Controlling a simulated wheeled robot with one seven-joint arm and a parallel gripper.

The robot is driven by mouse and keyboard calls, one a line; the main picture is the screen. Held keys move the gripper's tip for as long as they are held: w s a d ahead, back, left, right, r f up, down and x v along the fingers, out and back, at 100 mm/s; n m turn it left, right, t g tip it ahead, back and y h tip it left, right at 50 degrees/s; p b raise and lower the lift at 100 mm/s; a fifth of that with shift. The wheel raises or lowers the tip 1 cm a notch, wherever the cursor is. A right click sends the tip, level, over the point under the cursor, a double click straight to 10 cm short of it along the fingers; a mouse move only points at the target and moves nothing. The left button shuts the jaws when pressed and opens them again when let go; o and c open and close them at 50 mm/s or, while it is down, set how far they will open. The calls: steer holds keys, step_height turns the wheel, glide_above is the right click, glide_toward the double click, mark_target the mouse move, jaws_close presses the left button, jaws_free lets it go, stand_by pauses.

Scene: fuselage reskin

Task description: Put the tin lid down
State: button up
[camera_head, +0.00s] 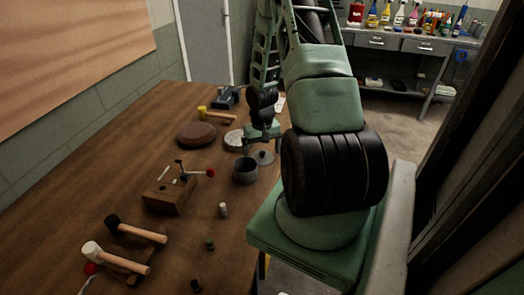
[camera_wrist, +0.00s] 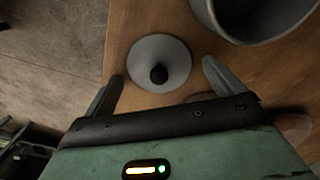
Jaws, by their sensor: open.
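The tin lid (camera_wrist: 151,55) is a grey disc with a dark round knob. It lies on the wooden table close to its edge. It also shows in the head view (camera_head: 263,157), just right of the tin. The grey open tin (camera_wrist: 207,20) stands beside it, uncovered, and also shows in the head view (camera_head: 246,172). My gripper (camera_wrist: 160,82) is open. Its two fingers are spread to either side of the lid's near part in the wrist view, and nothing is held between them. In the head view my gripper (camera_head: 262,137) is small and partly hidden.
A round brown disc (camera_head: 196,134) and a pale disc (camera_head: 235,138) lie behind the tin. A wooden block with tools (camera_head: 168,197), mallets (camera_head: 135,230) and small bottles (camera_head: 223,210) stand nearer. The table edge is close to the lid; floor lies beyond.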

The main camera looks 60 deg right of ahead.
step_height(320, 180, up, 12)
steer(key=shift+b, duration=0.3)
steer(key=w+a+r+n, duration=0.2)
steer(key=a+n, duration=0.1)
steer(key=a, duration=0.6)
steer(key=w+a+r+n, duration=0.2)
steer(key=a+r, duration=0.1)
steer(key=a, duration=0.7)
steer(key=w+a+r+n, duration=0.2)
steer(key=a+n, duration=0.1)
steer(key=a, duration=0.6)
steer(key=s+a+r+n, duration=0.2)
steer(key=s+a+n, duration=0.2)
steer(key=s+a, duration=0.4)
steer(key=s+a+r+n, duration=0.2)
steer(key=s+a+n, duration=0.1)
steer(key=s+a, duration=0.5)
steer(key=a, duration=0.3)
steer(key=shift+s+a+n+y, duration=0.15)
steer(key=shift+a+n+y, duration=0.15)
steer(key=shift+a+n, duration=0.1)
